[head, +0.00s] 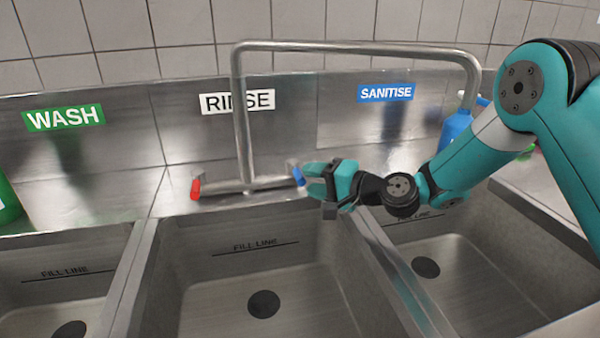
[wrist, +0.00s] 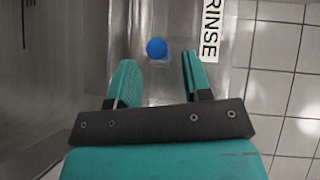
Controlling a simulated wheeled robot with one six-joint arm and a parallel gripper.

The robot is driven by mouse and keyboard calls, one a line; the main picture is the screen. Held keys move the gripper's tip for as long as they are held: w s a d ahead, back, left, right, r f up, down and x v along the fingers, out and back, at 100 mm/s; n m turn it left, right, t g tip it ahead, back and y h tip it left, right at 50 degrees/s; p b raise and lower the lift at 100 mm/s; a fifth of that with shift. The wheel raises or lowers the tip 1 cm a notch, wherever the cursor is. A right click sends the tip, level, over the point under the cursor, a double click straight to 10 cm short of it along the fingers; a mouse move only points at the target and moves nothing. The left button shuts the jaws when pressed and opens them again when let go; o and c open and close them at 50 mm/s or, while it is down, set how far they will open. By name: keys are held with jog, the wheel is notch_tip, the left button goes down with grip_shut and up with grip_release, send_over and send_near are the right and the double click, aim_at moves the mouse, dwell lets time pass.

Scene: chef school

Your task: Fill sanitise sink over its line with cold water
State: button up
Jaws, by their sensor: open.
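The sanitise sink (head: 475,290), on the right below the blue SANITISE label (head: 385,92), has a bare bottom and a dark drain; my arm partly hides its fill line (head: 427,216). The tap spout (head: 350,47) swings right, its downturned end on the sanitise side; no stream shows. The blue tap handle (head: 299,175) is at the right end of the tap body. My gripper (head: 311,178) is open just right of it. In the wrist view the blue handle (wrist: 157,48) lies just beyond and between my fingertips (wrist: 158,68); contact cannot be told.
The red tap handle (head: 195,188) is at the tap's left end. The rinse sink (head: 215,300) and wash sink (head: 25,318) look empty. A blue bottle (head: 455,130) stands behind my arm, and a green bottle (head: 8,203) is at the left edge.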

aim_at(299, 177)
jog(key=shift+x, duration=2.1)
grip_shut()
